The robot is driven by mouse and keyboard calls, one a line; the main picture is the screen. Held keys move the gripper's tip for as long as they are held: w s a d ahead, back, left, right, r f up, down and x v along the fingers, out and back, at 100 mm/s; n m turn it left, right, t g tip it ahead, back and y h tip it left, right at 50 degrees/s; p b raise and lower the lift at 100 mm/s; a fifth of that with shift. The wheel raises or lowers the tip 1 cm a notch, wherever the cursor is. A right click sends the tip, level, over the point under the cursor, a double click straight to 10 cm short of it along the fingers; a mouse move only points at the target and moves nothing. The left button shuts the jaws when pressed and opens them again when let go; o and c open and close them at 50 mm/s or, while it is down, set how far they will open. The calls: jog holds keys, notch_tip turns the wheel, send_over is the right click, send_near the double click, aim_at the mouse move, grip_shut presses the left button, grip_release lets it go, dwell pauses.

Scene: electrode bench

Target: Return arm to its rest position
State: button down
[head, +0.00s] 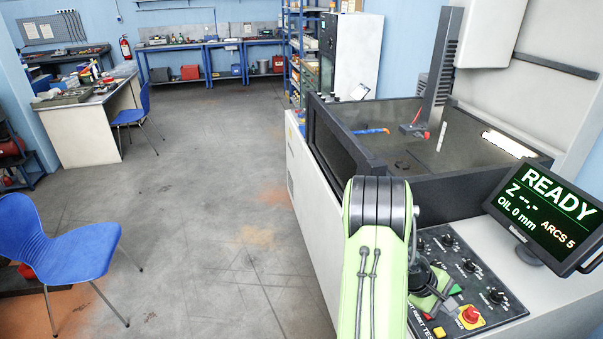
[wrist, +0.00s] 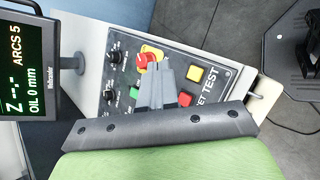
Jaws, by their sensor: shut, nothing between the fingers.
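My arm (head: 372,265) reaches forward in green and grey over the front of the machine in the head view. It covers the left part of the control panel (head: 462,268). My gripper (wrist: 160,80) shows in the wrist view with its grey fingers together and nothing between them. The fingers are over the control panel (wrist: 118,60), in front of the red emergency knob (wrist: 142,61) and near the yellow and red buttons. I cannot tell whether the fingertips touch the panel.
A monitor (head: 545,220) reading READY stands right of the panel. The open tank (head: 345,150) with dark walls lies beyond my arm. A blue chair (head: 60,245) stands at the left. The grey floor (head: 215,190) between chair and machine is clear.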

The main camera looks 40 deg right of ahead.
jog(key=w+a+r+m+t+y, duration=0.1)
jog(key=w+a+r+t, duration=0.3)
jog(key=w+a+r, duration=0.35)
jog(key=w+a+r+t+y, duration=0.1)
jog(key=w+a+r+t, duration=0.35)
jog(key=w+a, duration=0.5)
jog(key=s+a+r+t+y, duration=0.2)
jog(key=s+a+r, duration=0.1)
jog(key=a, duration=0.8)
jog(key=s+a+r+n+t+y, duration=0.1)
jog(key=s+a+r, duration=0.3)
jog(key=a, duration=0.7)
jog(key=shift+s+n+t+y, duration=0.3)
jog(key=shift+s+t+y, duration=0.15)
jog(key=shift+s+y, duration=0.2)
jog(key=shift+a, duration=0.1)
jog(key=shift+s+r, duration=0.1)
